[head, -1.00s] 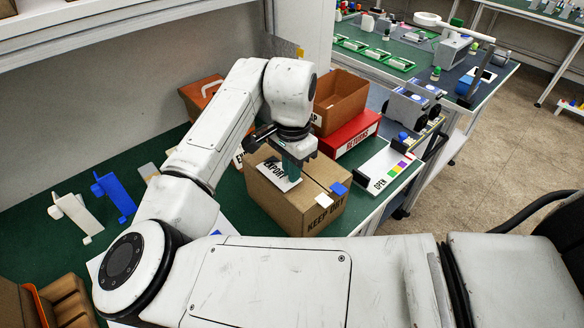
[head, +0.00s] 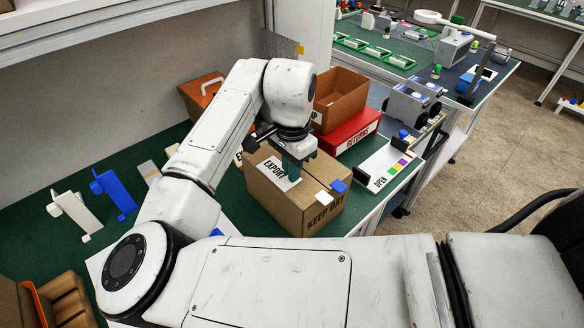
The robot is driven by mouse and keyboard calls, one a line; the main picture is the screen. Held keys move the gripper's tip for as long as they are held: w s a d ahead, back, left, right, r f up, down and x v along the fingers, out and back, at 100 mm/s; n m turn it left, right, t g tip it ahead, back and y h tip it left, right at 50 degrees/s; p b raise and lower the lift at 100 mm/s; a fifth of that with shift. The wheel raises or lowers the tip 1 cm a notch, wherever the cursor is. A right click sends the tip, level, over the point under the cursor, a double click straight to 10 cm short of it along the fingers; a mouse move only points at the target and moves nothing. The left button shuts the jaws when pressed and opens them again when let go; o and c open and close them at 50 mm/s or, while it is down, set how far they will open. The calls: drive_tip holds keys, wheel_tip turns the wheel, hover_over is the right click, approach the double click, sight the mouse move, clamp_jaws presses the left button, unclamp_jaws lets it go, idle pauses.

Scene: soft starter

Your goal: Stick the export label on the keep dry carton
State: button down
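The keep dry carton (head: 282,212) is a closed brown box on the green bench, with "KEEP DRY" printed on its right-hand side. The white export label (head: 274,172) is at the carton's top, towards the left, with "EXPORT" facing up. It looks flat on the top, but I cannot tell whether all of it touches. My gripper (head: 291,176) points down over the label's right part, with its teal fingers at the label. The fingertips are partly hidden, so I cannot tell if they are shut on it.
A red RETURNS box (head: 350,136) and an open brown box (head: 340,95) stand behind the carton. A white OPEN board (head: 378,168) lies to the right. An orange case (head: 200,93) is behind my arm. White and blue dispensers (head: 112,188) stand at left.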

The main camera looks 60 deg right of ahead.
idle(0.4)
drive_tip(key=c, duration=1.2)
unclamp_jaws()
wheel_tip(320, 180, up, 11)
drive_tip(key=shift+f+b, duration=0.15)
drive_tip(key=shift+b, duration=0.45)
